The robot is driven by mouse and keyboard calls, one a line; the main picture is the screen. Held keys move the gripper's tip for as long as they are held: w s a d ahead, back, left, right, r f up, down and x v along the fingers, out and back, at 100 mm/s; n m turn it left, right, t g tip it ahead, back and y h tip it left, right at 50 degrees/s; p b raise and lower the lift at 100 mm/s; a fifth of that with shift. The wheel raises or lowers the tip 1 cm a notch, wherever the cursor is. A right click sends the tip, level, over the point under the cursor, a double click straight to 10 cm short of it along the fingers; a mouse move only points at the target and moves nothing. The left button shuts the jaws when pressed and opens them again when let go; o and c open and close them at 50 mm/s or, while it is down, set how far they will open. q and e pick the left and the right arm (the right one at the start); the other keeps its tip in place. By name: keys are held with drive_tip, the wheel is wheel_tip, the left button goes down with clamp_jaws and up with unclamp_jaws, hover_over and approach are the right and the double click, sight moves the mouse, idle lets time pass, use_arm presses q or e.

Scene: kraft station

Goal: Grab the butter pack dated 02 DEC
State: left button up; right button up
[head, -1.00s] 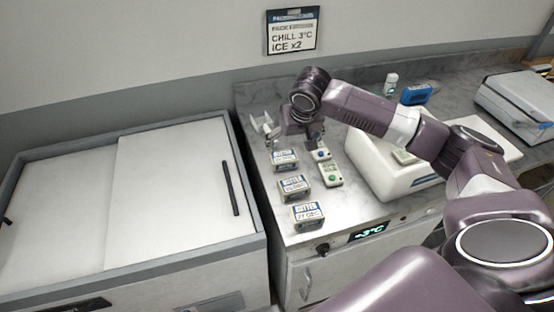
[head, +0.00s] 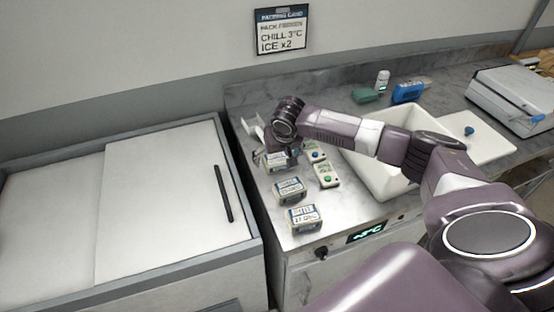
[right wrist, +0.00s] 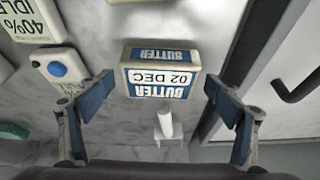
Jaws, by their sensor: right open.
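My right gripper (right wrist: 158,100) is open, with one blue-padded finger on either side of the pack and a gap to each. The fingers appear above the counter, not touching the pack. Two more butter packs, a middle one (head: 289,190) and a near one (head: 303,219), stand in line toward the front edge; the near label is small. My left gripper is out of view.
Two small devices with buttons (head: 326,174) lie right of the packs. A white bin (head: 384,190) stands farther right. A white holder (right wrist: 168,126) is behind the pack. A chest freezer (head: 160,200) borders the counter on the left.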

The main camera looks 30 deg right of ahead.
drive_tip(key=shift+f, duration=0.15)
drive_tip(key=shift+c, duration=1)
drive_tip(key=c, duration=1.2)
drive_tip(key=shift+c, duration=0.3)
